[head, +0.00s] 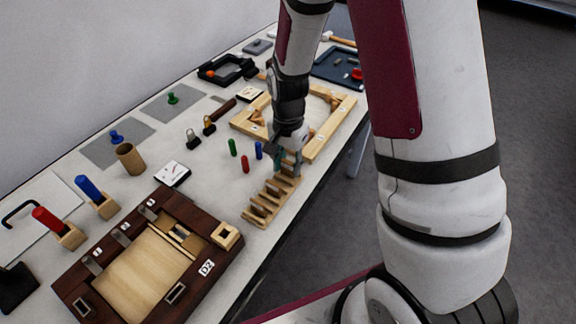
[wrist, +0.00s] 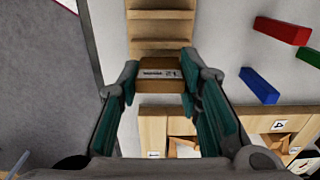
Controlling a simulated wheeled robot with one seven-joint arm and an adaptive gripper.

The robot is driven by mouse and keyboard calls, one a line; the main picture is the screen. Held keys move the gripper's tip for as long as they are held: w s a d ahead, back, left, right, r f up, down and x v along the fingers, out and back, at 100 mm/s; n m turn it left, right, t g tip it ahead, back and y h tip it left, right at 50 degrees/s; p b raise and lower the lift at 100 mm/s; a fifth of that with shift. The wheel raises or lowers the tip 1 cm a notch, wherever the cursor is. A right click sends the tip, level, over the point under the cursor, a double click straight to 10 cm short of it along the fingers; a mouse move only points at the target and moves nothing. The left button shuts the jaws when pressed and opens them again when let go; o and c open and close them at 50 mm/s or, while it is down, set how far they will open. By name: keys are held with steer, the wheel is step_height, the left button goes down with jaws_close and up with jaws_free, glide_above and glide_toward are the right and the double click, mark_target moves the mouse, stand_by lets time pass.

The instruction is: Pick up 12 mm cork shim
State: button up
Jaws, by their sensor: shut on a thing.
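The 12 mm cork shim (wrist: 158,87) is a small brown block with a printed label on its top face. It sits between the two teal-padded fingers of my gripper (wrist: 159,78), which are shut on it. In the head view my gripper (head: 287,160) is at the far end of the stepped wooden rack (head: 262,213), and the shim cannot be made out there. The rack also shows in the wrist view (wrist: 161,29), just beyond the shim. I cannot tell whether the shim still touches the rack.
A dark wooden tray (head: 80,284) fills the front left. The table's right edge is close to the rack.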

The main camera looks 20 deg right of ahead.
step_height(320, 180, up, 2)
steer(key=shift+w+r, duration=0.1)
steer(key=shift+r, duration=0.05)
steer(key=s+r+p, duration=0.1)
steer(key=s+p, duration=0.4)
steer(key=s, duration=1.1)
steer(key=shift+d+r, duration=0.4)
steer(key=shift+s, duration=0.1)
